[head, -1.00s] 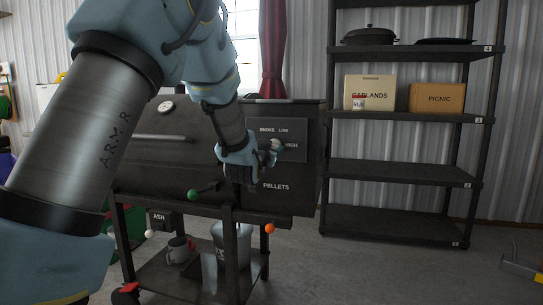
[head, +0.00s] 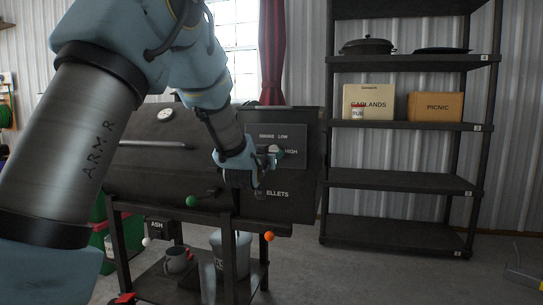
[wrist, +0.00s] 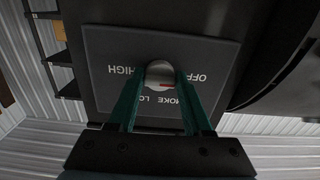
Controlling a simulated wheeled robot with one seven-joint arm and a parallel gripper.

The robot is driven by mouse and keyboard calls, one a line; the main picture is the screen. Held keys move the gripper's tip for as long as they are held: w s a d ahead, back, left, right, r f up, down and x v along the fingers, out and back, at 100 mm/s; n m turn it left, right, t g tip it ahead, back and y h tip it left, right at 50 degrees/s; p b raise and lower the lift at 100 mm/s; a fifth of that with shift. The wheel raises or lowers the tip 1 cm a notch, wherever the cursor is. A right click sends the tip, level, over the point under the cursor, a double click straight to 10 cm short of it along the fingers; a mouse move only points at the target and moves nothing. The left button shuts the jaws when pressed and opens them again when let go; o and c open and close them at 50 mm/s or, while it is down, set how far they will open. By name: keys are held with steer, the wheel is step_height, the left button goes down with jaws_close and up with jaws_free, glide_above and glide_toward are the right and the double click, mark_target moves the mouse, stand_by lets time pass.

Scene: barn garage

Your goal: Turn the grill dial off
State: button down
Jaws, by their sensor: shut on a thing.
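The grill dial (wrist: 158,72) is a pale round knob with a red mark on the dark control panel (wrist: 105,45). My gripper (wrist: 162,77) has its green fingers closed on either side of it. In the wrist view the panel's lettering is upside down; the red mark lies low on the knob, toward the right finger, on the "OFF" and "SMOKE LOW" side. Its exact setting is hard to tell. In the head view my gripper (head: 268,157) is at the panel, and its hand hides the panel's left part, including "OFF". The dark grill (head: 150,180) stands behind my arm.
A black shelf rack (head: 400,183) stands right of the grill, holding a "GARLANDS" box (head: 380,93), a "PICNIC" box (head: 436,107) and dark pans. A bucket (head: 242,250) and a mug (head: 176,261) are under the grill. The floor in front of the rack is mostly clear.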

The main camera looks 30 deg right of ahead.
steer(key=shift+c, duration=1.8)
jaws_free()
steer(key=v, duration=1)
steer(key=shift+s+a, duration=0.3)
steer(key=shift+f, duration=0.1)
